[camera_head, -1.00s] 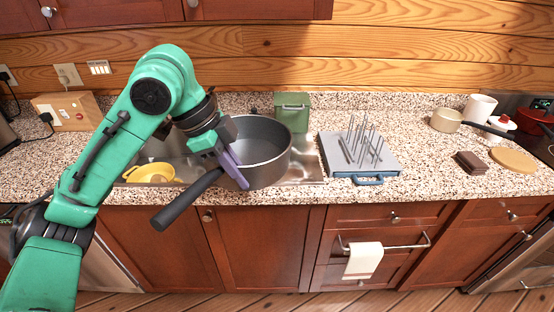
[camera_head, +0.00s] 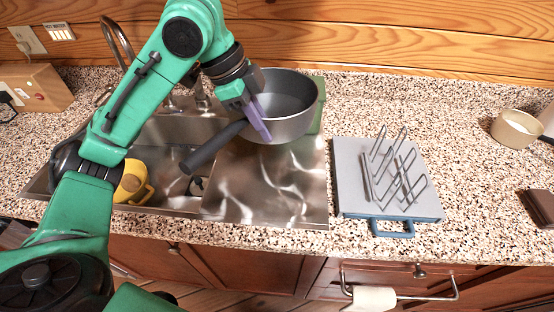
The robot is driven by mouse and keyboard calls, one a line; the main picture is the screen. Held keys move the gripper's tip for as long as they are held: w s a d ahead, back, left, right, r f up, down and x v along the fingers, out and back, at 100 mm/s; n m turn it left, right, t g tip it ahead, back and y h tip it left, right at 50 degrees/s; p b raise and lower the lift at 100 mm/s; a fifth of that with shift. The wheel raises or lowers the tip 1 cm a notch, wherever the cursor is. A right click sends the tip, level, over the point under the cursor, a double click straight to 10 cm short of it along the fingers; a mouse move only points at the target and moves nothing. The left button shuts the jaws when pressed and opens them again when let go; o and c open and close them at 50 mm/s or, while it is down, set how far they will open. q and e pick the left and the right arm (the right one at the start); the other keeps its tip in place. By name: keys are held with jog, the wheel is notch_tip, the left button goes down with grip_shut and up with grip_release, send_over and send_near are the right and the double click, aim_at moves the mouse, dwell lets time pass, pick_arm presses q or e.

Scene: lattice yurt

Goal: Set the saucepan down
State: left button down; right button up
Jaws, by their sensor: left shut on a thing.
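The dark grey saucepan (camera_head: 297,126) is upright at the back of the sink's flat steel drainboard (camera_head: 270,190). Its long black handle (camera_head: 212,149) points toward the front left. My left gripper (camera_head: 258,122) is shut on the saucepan at the handle side of its rim, with a purple finger against the near wall. The saucepan appears to be held above the steel; the gap under it is hard to judge. My right gripper is not in view.
A yellow pot (camera_head: 135,182) sits in the sink basin at left, near the faucet (camera_head: 117,40). A green container (camera_head: 317,118) is partly hidden behind the saucepan. A grey board with a wire rack (camera_head: 350,180) stands to the right. The drainboard front is clear.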

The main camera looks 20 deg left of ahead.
pick_arm(q)
jog(key=f, duration=0.5)
jog(key=s+f, duration=0.1)
jog(key=f, duration=0.4)
jog(key=s+f, duration=0.1)
jog(key=f, duration=0.6)
jog(key=shift+s+f, duration=0.2)
jog(key=shift+f, duration=0.5)
jog(key=shift+w+f, duration=0.1)
jog(key=c, duration=1.1)
grip_release()
jog(key=shift+c, duration=0.2)
jog(key=shift+o, duration=0.6)
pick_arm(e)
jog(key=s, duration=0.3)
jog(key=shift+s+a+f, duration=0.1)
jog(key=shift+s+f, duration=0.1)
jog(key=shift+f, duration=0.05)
